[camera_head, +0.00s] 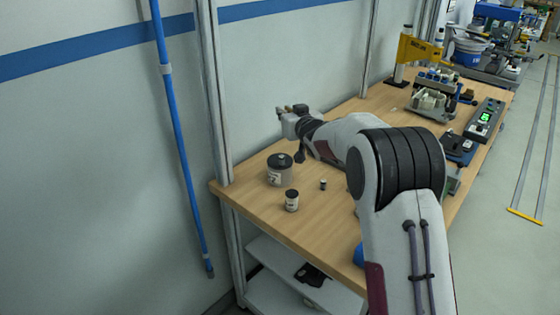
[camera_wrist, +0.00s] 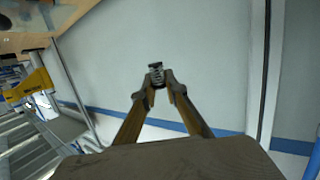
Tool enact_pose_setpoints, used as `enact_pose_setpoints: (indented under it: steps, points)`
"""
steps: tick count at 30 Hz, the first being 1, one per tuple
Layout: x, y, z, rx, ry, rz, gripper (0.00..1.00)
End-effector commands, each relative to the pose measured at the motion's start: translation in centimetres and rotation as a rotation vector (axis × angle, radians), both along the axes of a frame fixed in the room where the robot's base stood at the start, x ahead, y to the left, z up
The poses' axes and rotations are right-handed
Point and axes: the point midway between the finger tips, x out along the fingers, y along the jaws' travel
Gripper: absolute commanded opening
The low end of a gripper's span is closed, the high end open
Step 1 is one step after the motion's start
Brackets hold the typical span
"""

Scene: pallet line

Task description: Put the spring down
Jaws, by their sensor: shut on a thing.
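The spring (camera_wrist: 156,72) is a small dark coil. In the wrist view it stands out from between the fingertips of my gripper (camera_wrist: 158,92), which is shut on it. In the head view my gripper (camera_head: 283,112) is at the left end of my arm, held above the far left part of the wooden table (camera_head: 238,178). The spring cannot be made out clearly in the head view. The wrist view has the pale wall behind the spring, with no surface touching it.
A grey canister with a dark lid (camera_head: 279,172), a smaller white jar with a black lid (camera_head: 291,203) and a tiny dark cylinder (camera_head: 323,184) stand on the near left of the table. A yellow stand (camera_head: 418,52) and machinery fill the far end.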

Motion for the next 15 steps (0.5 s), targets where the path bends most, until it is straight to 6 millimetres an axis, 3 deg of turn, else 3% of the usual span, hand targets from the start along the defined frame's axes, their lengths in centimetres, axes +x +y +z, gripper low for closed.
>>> enact_pose_setpoints:
  steps: [3, 15]
  points:
    - [-0.06, 0.05, -0.97, 0.000, 0.002, 0.002, 0.01]
    - [-0.09, -0.05, -1.14, 0.000, 0.000, -0.008, 0.01]
